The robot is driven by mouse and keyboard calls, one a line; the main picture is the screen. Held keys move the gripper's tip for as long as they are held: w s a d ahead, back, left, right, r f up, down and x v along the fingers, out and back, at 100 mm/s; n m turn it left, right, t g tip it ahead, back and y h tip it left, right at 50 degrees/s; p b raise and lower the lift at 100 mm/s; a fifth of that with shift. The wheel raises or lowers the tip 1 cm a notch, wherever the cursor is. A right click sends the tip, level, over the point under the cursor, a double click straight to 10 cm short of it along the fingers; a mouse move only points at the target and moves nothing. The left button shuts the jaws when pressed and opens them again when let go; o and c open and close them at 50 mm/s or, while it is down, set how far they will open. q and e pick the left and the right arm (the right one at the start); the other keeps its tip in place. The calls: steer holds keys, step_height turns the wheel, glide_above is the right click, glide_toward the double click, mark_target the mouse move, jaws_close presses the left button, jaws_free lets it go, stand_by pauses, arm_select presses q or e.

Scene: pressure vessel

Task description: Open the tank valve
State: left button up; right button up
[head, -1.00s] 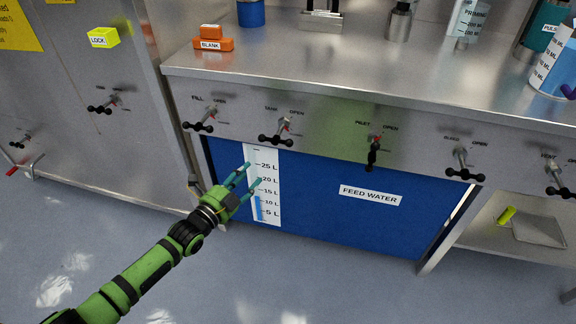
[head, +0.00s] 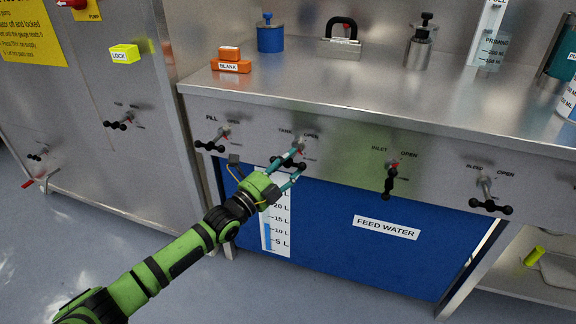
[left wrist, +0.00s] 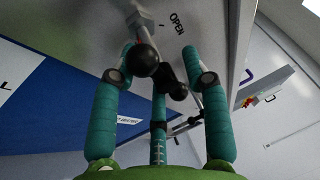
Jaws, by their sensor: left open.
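The tank valve (head: 276,160) sits on the steel panel under the TANK and OPEN labels. It has a metal stem and a dark bar handle with round black knobs. My left gripper (head: 299,158) is at this valve, its teal fingers spread around the handle. In the left wrist view the valve's black knobs (left wrist: 143,61) lie between the open fingers of my left gripper (left wrist: 161,80). I cannot tell whether any finger touches the handle. The fingers partly hide the valve in the head view. My right gripper is not in view.
The fill valve (head: 213,141) is to the left, with the inlet valve (head: 390,180) and bleed valve (head: 487,195) to the right. The blue feed water tank (head: 335,225) is below. The bench edge (head: 390,120) overhangs the panel. Orange blocks (head: 231,66) sit on top.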

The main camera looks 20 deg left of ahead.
arm_select(q)
jaws_close()
